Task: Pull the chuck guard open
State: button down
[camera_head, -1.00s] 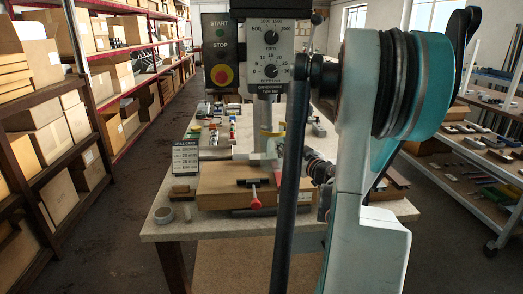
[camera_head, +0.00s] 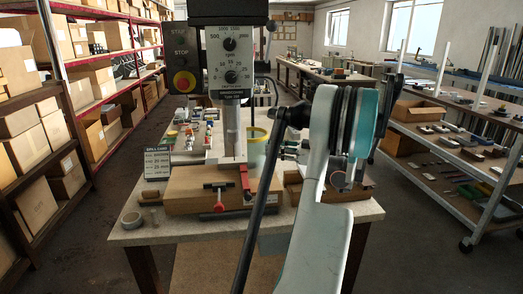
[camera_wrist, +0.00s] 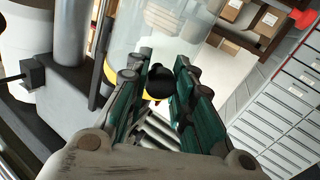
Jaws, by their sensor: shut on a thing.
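The chuck guard (camera_head: 256,152) is a clear cylinder with a yellow band, standing to the right of the drill's column in the head view. In the wrist view the clear guard (camera_wrist: 150,28) fills the top middle, with a yellow lower edge. A round black knob (camera_wrist: 159,84) sits at its near side, between my fingers. My gripper (camera_head: 287,151) is beside the guard's right side and is shut on this knob. The green-padded fingers show on both sides of it in the wrist view. The exact finger contact is partly hidden.
The drill head (camera_head: 231,62) and the control panel with a red stop button (camera_head: 184,82) stand above the bench (camera_head: 160,232). A wooden block (camera_head: 190,190) with a red-handled clamp lies below the guard.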

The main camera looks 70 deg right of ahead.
jog(key=shift+s+d+n+y, duration=0.3)
jog(key=shift+d+n+y, duration=0.1)
jog(key=shift+d+y, duration=0.15)
jog(key=shift+y, duration=0.25)
jog(key=shift+r, duration=0.1)
jog(key=c, duration=1.3)
grip_release()
jog(key=shift+c, duration=0.2)
jog(key=s+d, duration=0.1)
jog(key=s, duration=1)
jog(key=shift+s+d, duration=0.15)
jog(key=shift+s, duration=0.25)
